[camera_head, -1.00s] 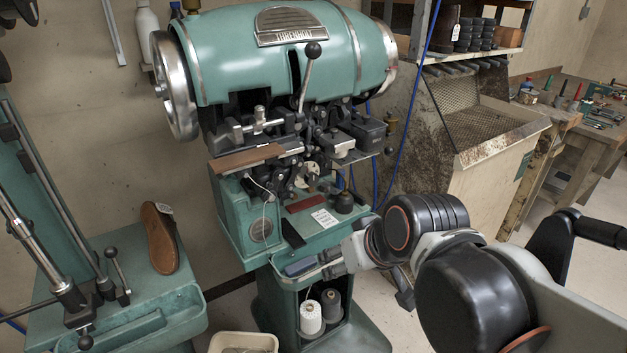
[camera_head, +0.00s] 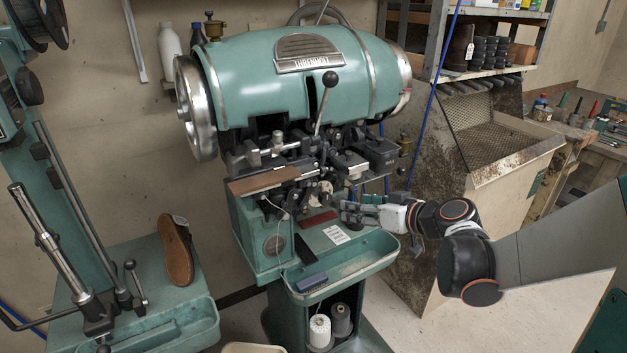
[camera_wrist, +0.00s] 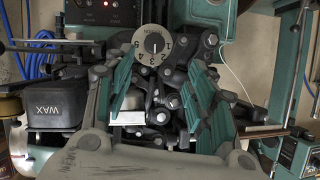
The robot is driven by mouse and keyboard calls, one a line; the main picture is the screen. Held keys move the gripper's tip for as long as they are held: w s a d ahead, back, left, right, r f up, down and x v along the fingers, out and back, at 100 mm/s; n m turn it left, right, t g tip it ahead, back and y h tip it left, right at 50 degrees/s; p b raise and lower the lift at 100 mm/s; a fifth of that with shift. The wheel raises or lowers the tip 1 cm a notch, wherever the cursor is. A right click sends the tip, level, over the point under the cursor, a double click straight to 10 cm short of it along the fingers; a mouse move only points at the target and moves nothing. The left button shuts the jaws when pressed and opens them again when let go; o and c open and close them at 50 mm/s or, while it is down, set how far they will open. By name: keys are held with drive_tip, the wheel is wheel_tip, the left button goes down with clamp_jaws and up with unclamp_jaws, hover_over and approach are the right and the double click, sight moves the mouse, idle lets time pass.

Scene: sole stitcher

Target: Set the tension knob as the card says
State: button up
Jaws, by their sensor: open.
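The tension knob (camera_wrist: 152,41) is a pale round dial with numbers around its rim, on the front of the green stitching machine (camera_head: 300,75). I cannot tell its setting for certain. In the head view the knob (camera_head: 326,188) is small among dark mechanism parts. A white card (camera_head: 336,234) with print too small to read lies on the machine's green tray. My gripper (camera_wrist: 160,72) is open and empty, its green-ribbed fingers pointing at the mechanism. The knob shows between and beyond the fingertips. In the head view my gripper (camera_head: 345,210) is just right of the knob, above the tray.
A black box marked WAX (camera_wrist: 50,103) sits left in the wrist view. A brown strip (camera_head: 264,181) and a black lever knob (camera_head: 331,77) stand near the mechanism. A blue-grey block (camera_head: 311,282) lies on the tray's front. A shoe sole (camera_head: 177,252) stands on the left machine.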

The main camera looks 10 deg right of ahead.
sight(328, 199)
drive_tip(key=b+x, duration=0.1)
drive_tip(key=x, duration=0.3)
drive_tip(key=b+x, duration=0.1)
drive_tip(key=x, duration=0.4)
drive_tip(key=d+b+x, duration=0.1)
drive_tip(key=b+x, duration=0.1)
drive_tip(key=x, duration=0.2)
drive_tip(key=shift+w+a, duration=0.15)
drive_tip(key=shift+w, duration=0.4)
drive_tip(key=c, duration=1.1)
